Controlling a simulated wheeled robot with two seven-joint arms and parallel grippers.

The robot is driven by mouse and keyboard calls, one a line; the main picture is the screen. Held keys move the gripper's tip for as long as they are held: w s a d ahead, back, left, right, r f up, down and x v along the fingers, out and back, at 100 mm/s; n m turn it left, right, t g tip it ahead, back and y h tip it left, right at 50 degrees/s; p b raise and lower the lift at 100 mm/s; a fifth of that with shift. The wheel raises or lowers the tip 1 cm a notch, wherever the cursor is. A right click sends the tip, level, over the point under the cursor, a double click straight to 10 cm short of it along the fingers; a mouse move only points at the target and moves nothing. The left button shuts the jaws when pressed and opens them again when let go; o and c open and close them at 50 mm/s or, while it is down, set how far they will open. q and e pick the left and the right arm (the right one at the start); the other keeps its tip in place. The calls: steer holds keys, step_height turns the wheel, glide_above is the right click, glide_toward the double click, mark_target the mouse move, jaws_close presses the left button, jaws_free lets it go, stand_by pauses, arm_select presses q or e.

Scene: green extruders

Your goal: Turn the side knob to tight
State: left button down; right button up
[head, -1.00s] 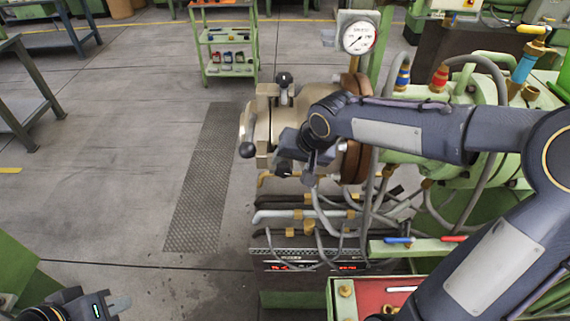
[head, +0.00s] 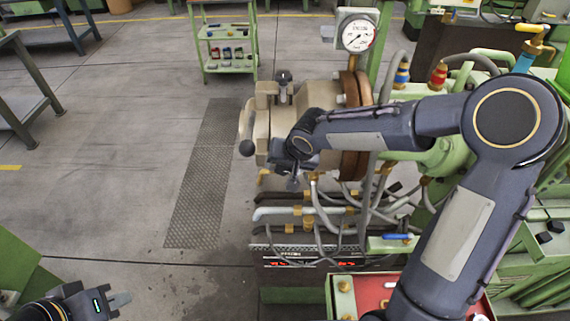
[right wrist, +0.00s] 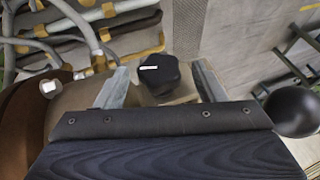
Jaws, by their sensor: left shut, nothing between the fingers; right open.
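The side knob (right wrist: 160,72) is black, faceted, with a white mark, on the tan extruder head (head: 262,126). In the right wrist view it lies between the two fingertips of my right gripper (right wrist: 161,85), with a gap on each side. My right gripper is open. In the head view this gripper (head: 294,178) is at the near side of the extruder head, and my own wrist hides the knob there. My left gripper (head: 119,300) is shut and empty at the bottom left, far from the machine.
A black ball handle (right wrist: 294,111) is right of the gripper in the wrist view; it also shows in the head view (head: 247,148). Hoses and pipes (head: 300,212) run below the head. A pressure gauge (head: 357,35) stands above.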

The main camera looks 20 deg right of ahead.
steer(key=shift+c, duration=0.2)
steer(key=c, duration=0.9)
steer(key=shift+c, duration=0.2)
